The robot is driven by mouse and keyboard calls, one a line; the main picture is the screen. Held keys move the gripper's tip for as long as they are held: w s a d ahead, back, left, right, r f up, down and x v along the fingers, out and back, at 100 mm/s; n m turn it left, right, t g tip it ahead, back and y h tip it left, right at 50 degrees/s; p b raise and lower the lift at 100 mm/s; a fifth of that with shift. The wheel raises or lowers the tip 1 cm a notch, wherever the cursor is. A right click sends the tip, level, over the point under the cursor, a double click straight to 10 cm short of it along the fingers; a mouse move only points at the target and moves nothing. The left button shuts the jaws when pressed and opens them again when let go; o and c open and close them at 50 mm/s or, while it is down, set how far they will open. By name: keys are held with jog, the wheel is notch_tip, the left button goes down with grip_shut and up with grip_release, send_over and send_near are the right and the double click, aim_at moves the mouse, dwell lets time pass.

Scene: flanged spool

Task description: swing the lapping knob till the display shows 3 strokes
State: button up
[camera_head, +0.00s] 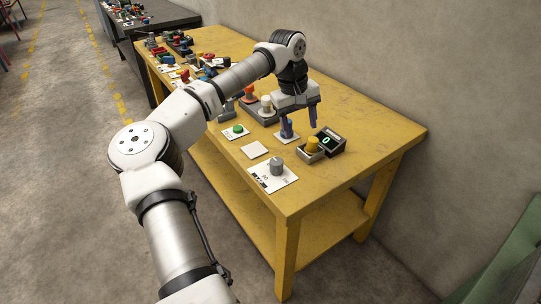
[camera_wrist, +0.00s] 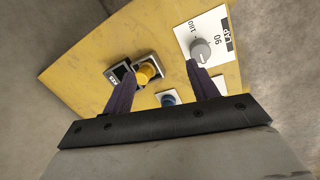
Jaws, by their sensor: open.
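The lapping knob (camera_head: 277,167) is a grey round dial on a white plate (camera_head: 262,180) near the table's front end. In the wrist view the knob (camera_wrist: 201,50) shows beside the numbers 90 and 180 and a dark label that seems to read LAP. The display (camera_head: 329,142) is a small black box with a green 0. My gripper (camera_head: 301,121) is open and empty, pointing down above the table, near a blue knob (camera_head: 287,129) and apart from the lapping knob. In the wrist view its fingers (camera_wrist: 163,78) are spread wide.
A yellow knob (camera_head: 312,144) on a grey box stands against the display. A green button (camera_head: 238,129), a blank white plate (camera_head: 254,150) and a white-topped knob (camera_head: 266,103) are nearby. Several more parts crowd the table's far end. The yellow table (camera_head: 352,181) is bare at its front right.

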jog(key=y, duration=0.2)
send_over(276, 161)
jog(key=f, duration=0.1)
notch_tip(276, 161, down, 13)
jog(key=p, duration=0.3)
jog(key=shift+f, duration=0.2)
jog(key=shift+c, duration=0.5)
jog(key=c, duration=0.9)
